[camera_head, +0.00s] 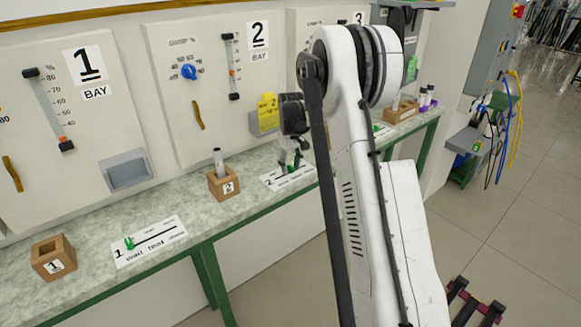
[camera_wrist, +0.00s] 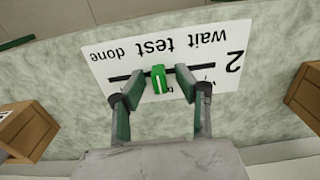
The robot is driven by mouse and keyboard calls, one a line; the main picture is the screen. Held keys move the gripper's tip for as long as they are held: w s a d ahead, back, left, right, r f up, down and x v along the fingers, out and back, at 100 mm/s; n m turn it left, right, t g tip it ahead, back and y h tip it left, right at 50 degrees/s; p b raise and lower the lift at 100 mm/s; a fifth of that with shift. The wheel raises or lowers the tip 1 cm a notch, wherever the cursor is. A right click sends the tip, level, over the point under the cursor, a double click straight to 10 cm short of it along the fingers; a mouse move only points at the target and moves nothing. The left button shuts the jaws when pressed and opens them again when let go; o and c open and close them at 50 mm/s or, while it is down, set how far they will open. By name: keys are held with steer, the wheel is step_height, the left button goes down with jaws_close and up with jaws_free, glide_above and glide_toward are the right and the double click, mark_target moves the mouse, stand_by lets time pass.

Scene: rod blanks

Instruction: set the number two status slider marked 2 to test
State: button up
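The white status plate marked 2 (camera_head: 272,181) lies on the bench. In the wrist view, the plate (camera_wrist: 105,65) shows upside down, with the words wait, test and done along a black slot. Its green slider (camera_wrist: 159,79) stands in the slot, about level with the word test as seen from above. My gripper (camera_wrist: 160,82) is open, one finger on each side of the slider, with a visible gap on both sides. In the head view my gripper (camera_head: 290,160) is low over the plate, and it and my arm hide part of the plate.
Wooden block 2 (camera_head: 224,185) holds a vial left of the plate. Plate 1 (camera_head: 150,243) with its green slider and wooden block 1 (camera_head: 53,258) are further left. A yellow tag (camera_head: 267,113) and wall panels stand behind. Wooden block 3 (camera_head: 401,111) is at the right.

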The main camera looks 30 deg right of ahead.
mark_target(291, 165)
steer(key=shift+r, duration=0.1)
step_height(291, 165, up, 12)
stand_by(0.5)
stand_by(0.4)
